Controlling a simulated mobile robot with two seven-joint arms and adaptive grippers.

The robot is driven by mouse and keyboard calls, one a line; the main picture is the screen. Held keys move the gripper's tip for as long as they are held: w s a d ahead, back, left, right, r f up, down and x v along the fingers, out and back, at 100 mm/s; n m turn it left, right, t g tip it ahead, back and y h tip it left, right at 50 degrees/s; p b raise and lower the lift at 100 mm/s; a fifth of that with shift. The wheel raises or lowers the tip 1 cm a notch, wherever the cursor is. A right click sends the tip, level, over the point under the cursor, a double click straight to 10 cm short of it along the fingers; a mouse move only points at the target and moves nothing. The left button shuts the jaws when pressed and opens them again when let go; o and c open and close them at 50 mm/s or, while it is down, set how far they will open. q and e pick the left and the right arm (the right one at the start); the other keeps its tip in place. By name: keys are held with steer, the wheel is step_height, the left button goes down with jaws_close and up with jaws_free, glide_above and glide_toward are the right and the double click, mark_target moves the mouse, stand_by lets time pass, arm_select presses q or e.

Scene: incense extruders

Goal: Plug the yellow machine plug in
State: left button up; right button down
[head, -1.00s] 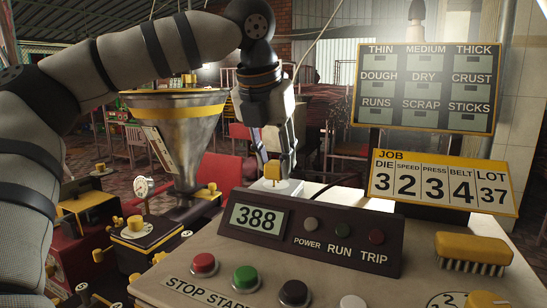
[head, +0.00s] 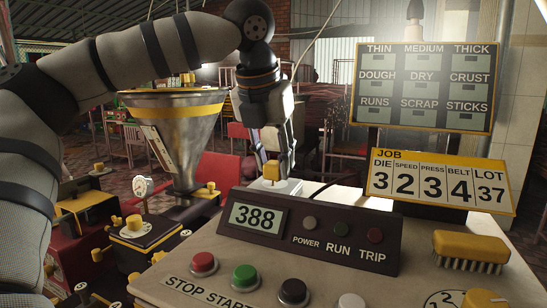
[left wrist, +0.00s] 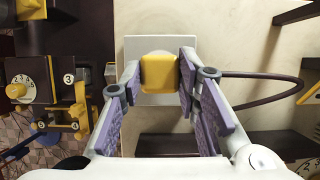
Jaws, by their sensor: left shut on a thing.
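The yellow plug (head: 271,170) is between the fingers of my left gripper (head: 275,168), over a pale socket plate (head: 288,186) behind the control panel. In the left wrist view the plug (left wrist: 160,73) is gripped between the two fingertips, with the pale square plate (left wrist: 135,50) right behind it. My left gripper (left wrist: 158,75) is shut on the plug. A dark cord (left wrist: 285,78) curves at the right in that view. I cannot tell whether the plug is fully seated in the plate. My right gripper is not in view.
The control panel (head: 310,232) with display and buttons stands in front of the plug. A steel hopper (head: 178,140) is to the left. A yellow brush (head: 471,250) lies on the panel at the right. Sign boards (head: 424,85) stand behind it.

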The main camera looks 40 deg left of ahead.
arm_select(q)
steer(key=shift+f, duration=0.55)
steer(key=o, duration=1.2)
steer(key=shift+c, duration=0.2)
steer(key=v, duration=1.2)
